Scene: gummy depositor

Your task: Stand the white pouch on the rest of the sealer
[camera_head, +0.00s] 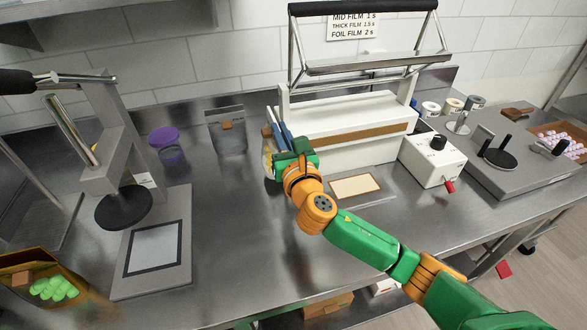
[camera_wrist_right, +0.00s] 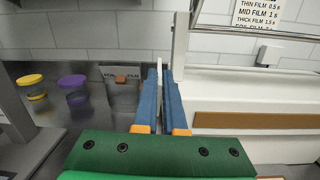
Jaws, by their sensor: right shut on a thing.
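My right gripper (camera_head: 283,138) is at the left end of the sealer, above the counter. In the right wrist view its two blue fingers (camera_wrist_right: 161,90) are closed on a thin pale sheet, the white pouch (camera_wrist_right: 159,75), seen edge-on and upright. In the head view a pale part of the pouch (camera_head: 268,148) shows left of the gripper; the rest is hidden. The white sealer (camera_head: 345,112) has its bar raised and a brown strip along its front; it also shows in the wrist view (camera_wrist_right: 250,95). I cannot tell which part is its rest. My left gripper is not in view.
A grey pouch (camera_head: 228,132) and a purple-lidded jar (camera_head: 165,148) stand at the back left. A press (camera_head: 112,150) stands further left. A framed pad (camera_head: 355,187) lies before the sealer, and a control box (camera_head: 432,160) sits at its right. The middle counter is clear.

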